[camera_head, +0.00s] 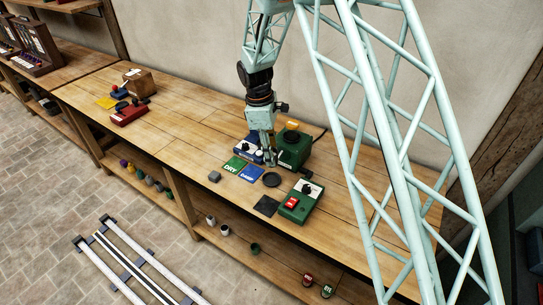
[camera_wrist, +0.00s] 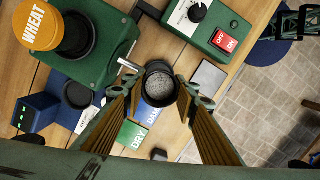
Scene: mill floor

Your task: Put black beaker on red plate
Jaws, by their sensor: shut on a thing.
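My gripper (camera_wrist: 160,95) is shut on the black beaker (camera_wrist: 160,87), a dark round cup with grey grainy contents visible from above. In the head view my gripper (camera_head: 269,161) is over the middle of the bench, beside the green machine, and the beaker is hard to make out there. I cannot tell whether it touches the bench. No plain red plate is clear; a low red box (camera_head: 128,115) with dark parts on top stands at the bench's far left, well away from my gripper.
The green machine (camera_head: 293,148) with its orange wheat lid stands close behind. The bench's left-middle is clear.

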